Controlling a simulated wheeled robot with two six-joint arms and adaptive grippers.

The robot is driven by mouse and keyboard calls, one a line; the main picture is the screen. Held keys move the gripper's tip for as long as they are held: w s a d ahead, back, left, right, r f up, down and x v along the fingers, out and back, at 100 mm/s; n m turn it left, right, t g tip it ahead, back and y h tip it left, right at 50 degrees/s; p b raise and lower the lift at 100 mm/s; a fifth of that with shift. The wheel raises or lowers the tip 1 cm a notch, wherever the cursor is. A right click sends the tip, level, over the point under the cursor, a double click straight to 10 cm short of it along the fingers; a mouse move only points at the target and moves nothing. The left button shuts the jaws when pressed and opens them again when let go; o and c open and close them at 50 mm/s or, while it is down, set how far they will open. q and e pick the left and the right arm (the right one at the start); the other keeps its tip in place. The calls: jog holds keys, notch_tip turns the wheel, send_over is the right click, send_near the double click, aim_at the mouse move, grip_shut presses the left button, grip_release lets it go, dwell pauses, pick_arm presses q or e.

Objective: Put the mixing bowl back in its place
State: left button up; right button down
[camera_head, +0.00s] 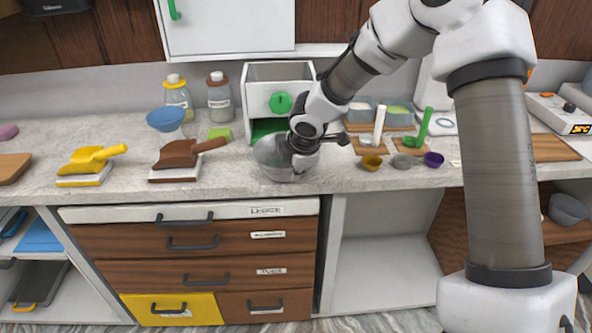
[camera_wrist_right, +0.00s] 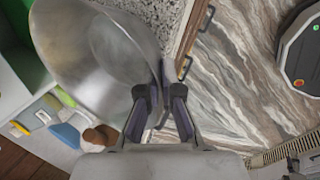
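The mixing bowl (camera_head: 268,154), grey metal, is at the front of the counter below the white box with a green knob. My right gripper (camera_head: 304,152) reaches down to its right side. In the right wrist view the bowl (camera_wrist_right: 85,55) fills the upper left, and my right gripper (camera_wrist_right: 160,92) has its fingers close together on either side of the rim. It looks shut on the rim. I cannot tell whether the bowl's base touches the counter. My left gripper is out of view.
The white box (camera_head: 256,101) stands right behind the bowl. A brown scoop (camera_head: 178,154) and yellow scoop (camera_head: 88,160) rest to the left. Small coloured cups (camera_head: 433,159) stand to the right. Another grey bowl (camera_head: 568,208) is on the lower right shelf. The middle open compartment (camera_head: 385,265) is empty.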

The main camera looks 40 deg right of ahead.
jog(key=shift+f+b, duration=0.5)
jog(key=c, duration=1.2)
grip_release()
jog(key=shift+c, duration=0.2)
jog(key=shift+r, duration=0.15)
jog(key=v, duration=1.1)
jog(key=shift+s+r, duration=0.2)
jog(key=shift+r, duration=0.15)
jog(key=shift+a, duration=0.1)
